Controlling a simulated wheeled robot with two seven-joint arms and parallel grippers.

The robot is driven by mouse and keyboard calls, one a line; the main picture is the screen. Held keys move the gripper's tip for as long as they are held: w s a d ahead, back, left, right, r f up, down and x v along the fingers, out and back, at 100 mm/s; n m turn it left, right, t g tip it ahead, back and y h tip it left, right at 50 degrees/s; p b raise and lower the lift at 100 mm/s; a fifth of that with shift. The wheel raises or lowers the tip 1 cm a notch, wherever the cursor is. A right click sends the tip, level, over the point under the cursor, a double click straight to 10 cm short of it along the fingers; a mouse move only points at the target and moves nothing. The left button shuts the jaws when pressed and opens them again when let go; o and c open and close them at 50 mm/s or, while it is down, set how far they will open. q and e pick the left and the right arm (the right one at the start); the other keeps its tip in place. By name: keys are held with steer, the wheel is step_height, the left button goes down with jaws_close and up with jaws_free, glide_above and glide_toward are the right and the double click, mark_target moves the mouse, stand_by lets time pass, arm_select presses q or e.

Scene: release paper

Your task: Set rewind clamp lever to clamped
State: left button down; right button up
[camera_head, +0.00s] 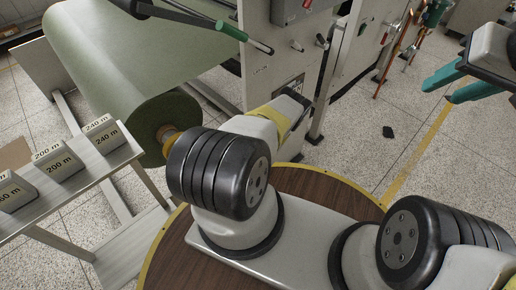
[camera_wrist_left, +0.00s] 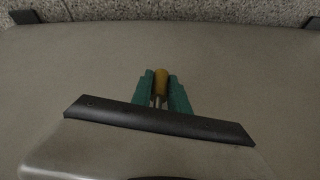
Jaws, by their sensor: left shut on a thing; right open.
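In the head view my left fingers and this handle are hidden behind my arm. My right gripper (camera_head: 438,91), with teal fingers, is open and empty at the upper right, over the floor and apart from the machine.
A large green roll (camera_head: 160,115) with a brass-coloured core (camera_head: 168,138) stands left of the grey machine panel (camera_head: 270,70). A green-handled bar (camera_head: 231,30) crosses above. A metal rack (camera_head: 110,165) holds labelled blocks (camera_head: 58,162).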

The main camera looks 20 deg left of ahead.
arm_select(q)
steer(key=shift+w+a+r, duration=0.2)
steer(key=shift+w, duration=0.25)
stand_by(0.6)
steer(key=shift+w+d+n+t+h, duration=0.1)
steer(key=shift+w+n+t+h, duration=0.2)
steer(key=shift+t, duration=0.4)
steer(key=shift+w+d+t+h, duration=0.1)
steer(key=shift+w+t, duration=0.25)
steer(key=shift+t, duration=0.35)
steer(key=c, duration=1.3)
jaws_free()
steer(key=shift+s+d, duration=0.1)
steer(key=shift+s, duration=0.05)
steer(key=shift+s, duration=0.1)
steer(key=v, duration=0.7)
steer(key=shift+r, duration=0.3)
